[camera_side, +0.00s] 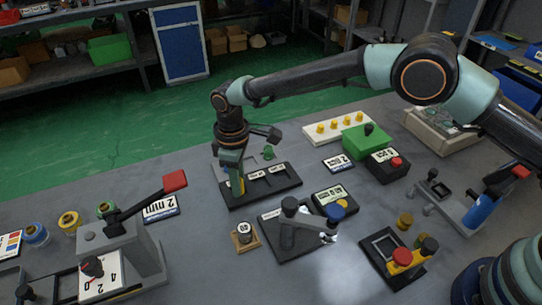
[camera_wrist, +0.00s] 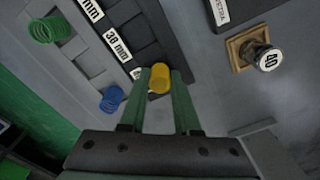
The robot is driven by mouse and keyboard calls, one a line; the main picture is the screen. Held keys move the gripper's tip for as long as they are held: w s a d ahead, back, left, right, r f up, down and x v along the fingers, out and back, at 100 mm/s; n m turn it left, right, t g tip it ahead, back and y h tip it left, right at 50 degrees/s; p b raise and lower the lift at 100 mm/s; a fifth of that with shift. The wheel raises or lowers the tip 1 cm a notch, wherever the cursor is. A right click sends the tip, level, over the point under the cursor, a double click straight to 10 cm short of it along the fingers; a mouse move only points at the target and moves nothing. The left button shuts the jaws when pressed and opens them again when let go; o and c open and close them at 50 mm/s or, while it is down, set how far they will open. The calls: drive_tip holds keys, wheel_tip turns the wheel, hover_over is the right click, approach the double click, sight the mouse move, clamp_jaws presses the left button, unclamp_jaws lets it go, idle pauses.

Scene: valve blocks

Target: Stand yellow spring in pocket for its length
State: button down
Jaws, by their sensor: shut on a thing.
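The yellow spring (camera_wrist: 160,78) is between the two green fingers of my gripper (camera_wrist: 160,100) in the wrist view. My gripper (camera_side: 236,186) is shut on it, low at the left end of the black pocket block (camera_side: 284,182). The block also shows in the wrist view (camera_wrist: 172,32), with a row of pockets and white length labels. One label (camera_wrist: 116,43) reads 38 mm; the one nearest the spring is partly hidden. I cannot tell whether the spring's lower end is inside a pocket.
A weight marked 40 on a wooden base (camera_side: 243,236) stands in front of the block. A dark fixture with a lever (camera_side: 290,235) is right of it. A lever press with a red handle (camera_side: 175,181) stands left.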

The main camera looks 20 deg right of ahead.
drive_tip(key=c, duration=0.6)
unclamp_jaws()
wheel_tip(320, 180, up, 12)
drive_tip(key=d+r+m+t, duration=0.1)
drive_tip(key=d+r+m, duration=0.2)
drive_tip(key=d+r, duration=0.55)
drive_tip(key=s+d+r+m+t, duration=0.25)
drive_tip(key=s+d, duration=0.25)
drive_tip(key=d, duration=0.4)
drive_tip(key=s+d+r+m+t, duration=0.1)
drive_tip(key=s+d+r+m, duration=0.3)
drive_tip(key=d, duration=0.5)
drive_tip(key=shift+m+t, duration=0.55)
drive_tip(key=shift+m, duration=0.3)
drive_tip(key=s+d+f, duration=0.1)
drive_tip(key=s+d, duration=0.1)
drive_tip(key=s+d+f, duration=0.1)
drive_tip(key=s+d, duration=0.1)
drive_tip(key=s, duration=0.1)
drive_tip(key=s+d+f, duration=0.1)
drive_tip(key=s+d, duration=0.1)
drive_tip(key=s, duration=0.1)
drive_tip(key=shift+s+f, duration=0.1)
drive_tip(key=shift+f, duration=0.25)
